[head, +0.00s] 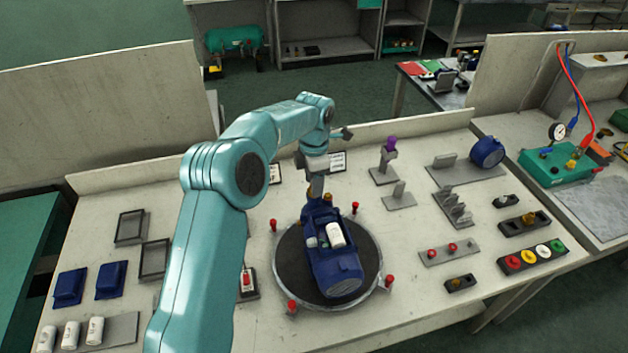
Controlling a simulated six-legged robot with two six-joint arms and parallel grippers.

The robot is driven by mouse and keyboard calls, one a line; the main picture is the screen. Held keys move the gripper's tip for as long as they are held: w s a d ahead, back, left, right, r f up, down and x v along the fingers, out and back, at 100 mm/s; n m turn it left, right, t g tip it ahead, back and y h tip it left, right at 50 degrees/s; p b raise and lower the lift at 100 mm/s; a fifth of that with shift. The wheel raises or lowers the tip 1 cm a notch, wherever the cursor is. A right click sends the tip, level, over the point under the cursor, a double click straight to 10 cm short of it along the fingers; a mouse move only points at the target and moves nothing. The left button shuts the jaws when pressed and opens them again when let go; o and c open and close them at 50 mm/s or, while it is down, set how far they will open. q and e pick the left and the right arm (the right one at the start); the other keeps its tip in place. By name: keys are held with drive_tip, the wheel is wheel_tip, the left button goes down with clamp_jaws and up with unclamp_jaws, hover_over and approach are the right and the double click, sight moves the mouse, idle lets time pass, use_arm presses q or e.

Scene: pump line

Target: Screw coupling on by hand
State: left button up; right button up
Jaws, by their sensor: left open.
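A dark blue pump (335,265) lies on the round dark turntable (290,270), with a white cylinder (335,235) in its open top. My left gripper (317,192) points down at the pump's far end. Its jaws are open, and whether they touch anything there is too small to tell. The far end of the pump is partly hidden by the gripper. I cannot tell for sure which part is the coupling; a small purple piece (390,144) sits on top of a grey stand (384,174) to the right of the gripper. My right gripper is not in view.
Red-topped posts (388,281) stand around the turntable. A blue motor (487,151) rests on a grey plate at the back right. Coloured buttons (532,257) are at the right front. White cylinders (71,335) and blue covers (111,280) are at the left.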

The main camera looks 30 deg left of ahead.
use_arm(q)
drive_tip(key=n, duration=0.3)
drive_tip(key=shift+b, duration=0.35)
drive_tip(key=shift+w, duration=0.1)
drive_tip(key=shift+c, duration=0.3)
clamp_jaws()
drive_tip(key=shift+r+m+p, duration=0.1)
drive_tip(key=shift+m+p, duration=0.35)
drive_tip(key=shift+m, duration=1.15)
